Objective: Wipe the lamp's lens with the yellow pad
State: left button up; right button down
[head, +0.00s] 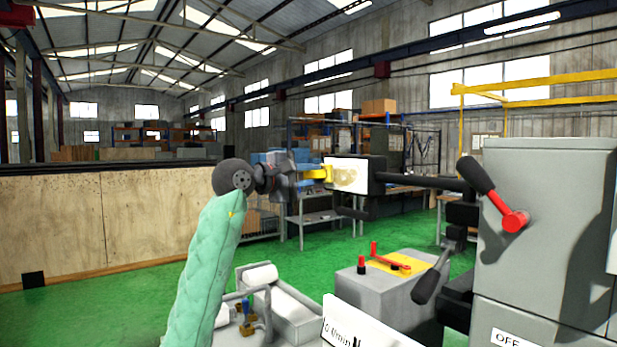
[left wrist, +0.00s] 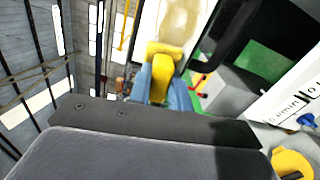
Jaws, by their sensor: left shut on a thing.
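The lamp (head: 376,172) is a black box on a dark horizontal arm, with its bright lens (head: 345,163) facing me. A tan, brownish smear marks the lens, and it also shows at the top of the left wrist view (left wrist: 185,22). My left gripper (head: 318,172) is shut on the yellow pad (head: 323,174), at the left edge of the lens. In the left wrist view the blue fingers hold the pad (left wrist: 162,72), which overlaps the near end of the lens. I cannot tell whether the pad touches it. My right gripper is not in view.
A grey machine cabinet (head: 545,230) with black, red-hubbed levers (head: 497,200) stands at the right. Below the lamp are a grey box with a yellow top (head: 387,264) and a white lettered panel (head: 350,325). A wooden panel wall (head: 100,225) runs along the left.

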pick_arm(q)
jog(key=shift+w+d, duration=0.15)
jog(key=shift+d, duration=0.1)
jog(key=shift+s+d+f+b, duration=0.1)
jog(key=shift+s+d+b, duration=0.1)
jog(key=shift+s+b, duration=0.15)
jog(key=shift+s+d+b, duration=0.4)
jog(key=shift+s+d, duration=0.05)
jog(key=shift+s, duration=0.25)
jog(key=shift+s+d+b, duration=0.35)
jog(key=shift+s+d, duration=0.1)
jog(key=shift+s, duration=0.2)
jog(key=shift+s+d+b, duration=1)
jog(key=shift+s+d, duration=0.25)
jog(key=shift+s, duration=0.3)
